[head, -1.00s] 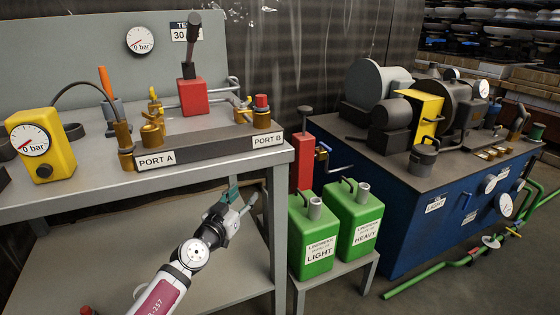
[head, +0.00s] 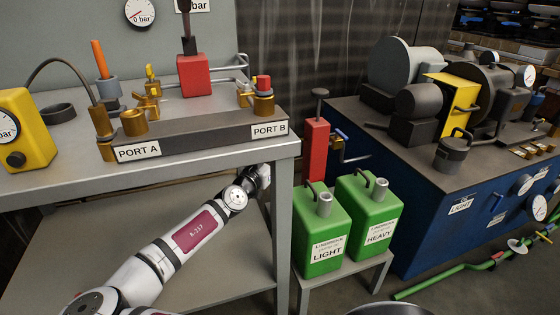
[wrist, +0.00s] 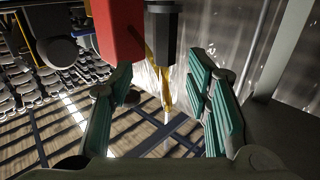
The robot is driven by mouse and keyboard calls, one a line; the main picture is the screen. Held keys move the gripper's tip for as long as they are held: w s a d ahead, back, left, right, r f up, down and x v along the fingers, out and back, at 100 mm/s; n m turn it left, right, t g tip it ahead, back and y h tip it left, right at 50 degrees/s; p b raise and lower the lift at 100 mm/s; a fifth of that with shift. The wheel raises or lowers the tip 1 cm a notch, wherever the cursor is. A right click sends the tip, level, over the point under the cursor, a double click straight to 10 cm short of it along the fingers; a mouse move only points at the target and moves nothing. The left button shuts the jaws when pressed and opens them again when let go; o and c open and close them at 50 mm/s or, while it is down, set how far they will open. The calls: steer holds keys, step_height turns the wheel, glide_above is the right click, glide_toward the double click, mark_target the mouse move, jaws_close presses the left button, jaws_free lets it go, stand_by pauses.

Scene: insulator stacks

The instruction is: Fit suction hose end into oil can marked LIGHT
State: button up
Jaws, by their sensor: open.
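The green oil can marked LIGHT (head: 312,232) stands upright on a low grey stand, with a grey neck (head: 324,205) and a dark handle on top. The wrist view shows my gripper (wrist: 160,82) open, its teal-padded fingers apart. A black collar with a thin amber-and-pale piece below it (wrist: 163,40) shows between and beyond the fingers. It may be the suction hose end, but I cannot tell for sure. Nothing is visibly gripped. In the head view my gripper is mostly hidden at the bench's right leg, left of the can.
A similar can marked HEAVY (head: 370,222) stands right beside it. A red pump post (head: 316,150) rises behind the cans and also shows in the wrist view (wrist: 117,30). The bench leg (head: 284,240) and bench top (head: 50,190) are close to my arm.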

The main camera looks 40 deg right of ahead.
steer(key=x, duration=0.1)
steer(key=b+x, duration=0.1)
steer(key=x, duration=0.1)
steer(key=b+x, duration=0.1)
steer(key=shift+w+d+f, duration=0.2)
steer(key=shift+w+f, duration=0.1)
steer(key=shift+w, duration=0.1)
steer(key=shift+w+d+r, duration=0.1)
steer(key=shift+w+d, duration=0.05)
steer(key=shift+d, duration=0.1)
steer(key=shift+c, duration=0.4)
jaws_close()
